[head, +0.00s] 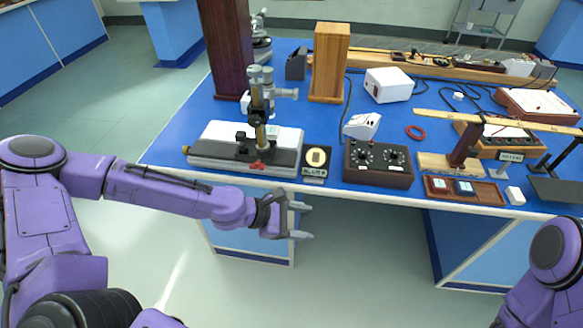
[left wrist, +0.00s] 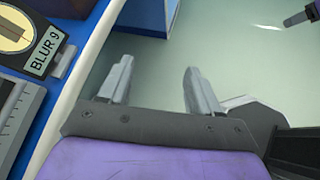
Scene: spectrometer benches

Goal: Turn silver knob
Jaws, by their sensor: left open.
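My left gripper (head: 302,221) is open and empty, in front of the blue bench's near edge and apart from it. In the left wrist view its two fingers (left wrist: 158,68) are spread over bare floor. A microscope (head: 258,112) on a white and dark base (head: 228,158) stands on the bench, beyond the gripper and to its left. It has silver-grey parts on its side, and a brass-coloured knob (head: 187,150) shows at the base's left end. I cannot tell surely which part is the silver knob. My right gripper is out of view.
A plaque with a round disc (head: 317,158) stands at the bench's front edge; its label (left wrist: 43,53) reads "BLUR 9" in the wrist view. Right of it are a black two-dial box (head: 378,165) and a wooden tray (head: 463,190). The floor before the bench is clear.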

